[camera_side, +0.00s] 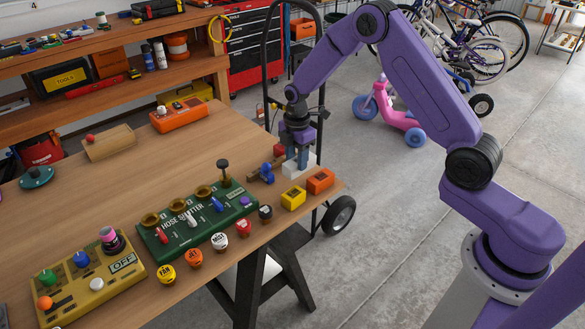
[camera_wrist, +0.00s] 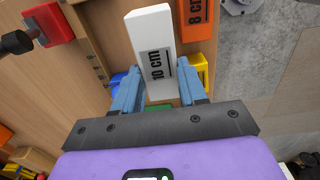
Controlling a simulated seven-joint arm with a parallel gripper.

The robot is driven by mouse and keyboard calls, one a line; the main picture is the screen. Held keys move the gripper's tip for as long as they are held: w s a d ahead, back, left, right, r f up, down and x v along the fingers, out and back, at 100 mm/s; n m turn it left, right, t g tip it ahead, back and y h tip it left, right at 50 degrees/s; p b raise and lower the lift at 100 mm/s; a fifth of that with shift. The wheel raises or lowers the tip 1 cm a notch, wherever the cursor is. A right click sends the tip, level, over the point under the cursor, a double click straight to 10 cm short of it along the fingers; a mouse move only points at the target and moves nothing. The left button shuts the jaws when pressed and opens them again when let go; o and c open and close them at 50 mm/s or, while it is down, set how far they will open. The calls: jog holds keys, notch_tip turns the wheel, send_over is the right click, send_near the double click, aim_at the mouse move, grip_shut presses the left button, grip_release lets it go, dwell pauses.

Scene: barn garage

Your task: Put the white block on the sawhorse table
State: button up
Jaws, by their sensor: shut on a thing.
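The white block (camera_side: 290,169), marked "10 cm", is between the blue fingers of my gripper (camera_side: 302,158), near the right edge of the sawhorse table (camera_side: 185,155). In the wrist view, the white block (camera_wrist: 152,30) sticks out beyond the fingers of my gripper (camera_wrist: 158,82), which are shut on its sides. In the side view it is low at the tabletop, with the fingers partly covering it. I cannot tell whether its underside touches the wood.
An orange block (camera_side: 320,181) and a yellow block (camera_side: 293,198) stand close by, with a blue piece (camera_side: 266,174) to the left. A green hose splitter panel (camera_side: 180,232) and several round knobs are nearer the front. Bare wood lies toward the table's back middle.

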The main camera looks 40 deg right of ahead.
jog(key=shift+w+f, duration=0.6)
jog(key=shift+f, duration=0.15)
jog(key=shift+w+f, duration=0.15)
jog(key=shift+f, duration=1.5)
jog(key=shift+f, duration=0.1)
jog(key=o, duration=1.2)
jog(key=shift+c, duration=0.2)
